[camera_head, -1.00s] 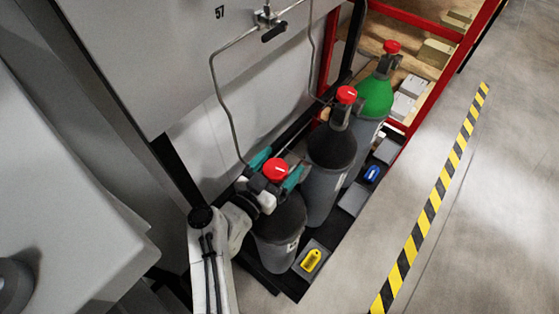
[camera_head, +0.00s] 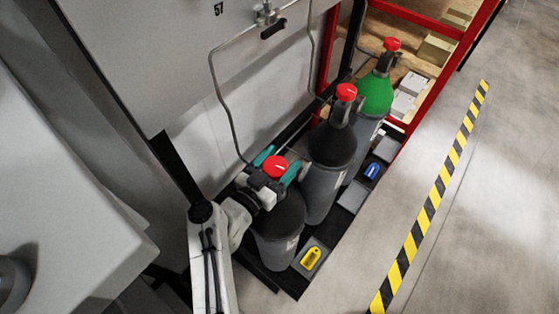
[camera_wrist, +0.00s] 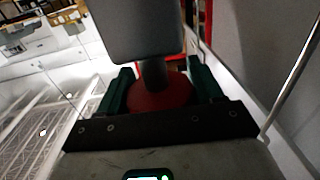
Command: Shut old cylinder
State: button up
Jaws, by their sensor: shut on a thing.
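The nearest cylinder (camera_head: 277,247) is grey with a dark shoulder and stands upright at the near end of the row. Its red valve knob (camera_head: 275,167) has a white mark on top. My gripper (camera_head: 277,164) is at this knob, its teal fingers on either side. In the wrist view my gripper (camera_wrist: 156,90) has a green finger on each side of the red knob (camera_wrist: 160,100) and is shut on it. A grey block hides the upper part of the knob in that view.
A black-shouldered cylinder (camera_head: 330,150) and a green-topped cylinder (camera_head: 375,95) stand behind, both with red knobs. A yellow tag (camera_head: 311,259) and a blue tag (camera_head: 372,171) lie on the rack base. A thin pipe runs along the cabinet (camera_head: 190,50). The floor at right is clear.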

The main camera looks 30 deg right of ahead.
jog(key=shift+f+m+g+h+b, duration=0.35)
jog(key=shift+m+g+b, duration=0.35)
jog(key=shift+g+b, duration=0.3)
jog(key=shift+s+m+g+b, duration=0.2)
jog(key=shift+m+g+b, duration=0.4)
jog(key=shift+g+b, duration=0.25)
jog(key=shift+r+g+h, duration=0.25)
jog(key=shift+g, duration=0.2)
jog(key=o, duration=1)
jog(key=shift+r, duration=0.1)
jog(key=shift+c, duration=0.2)
jog(key=s+a+b, duration=0.1)
jog(key=a+b, duration=0.2)
jog(key=a, duration=0.7)
jog(key=shift+a, duration=0.4)
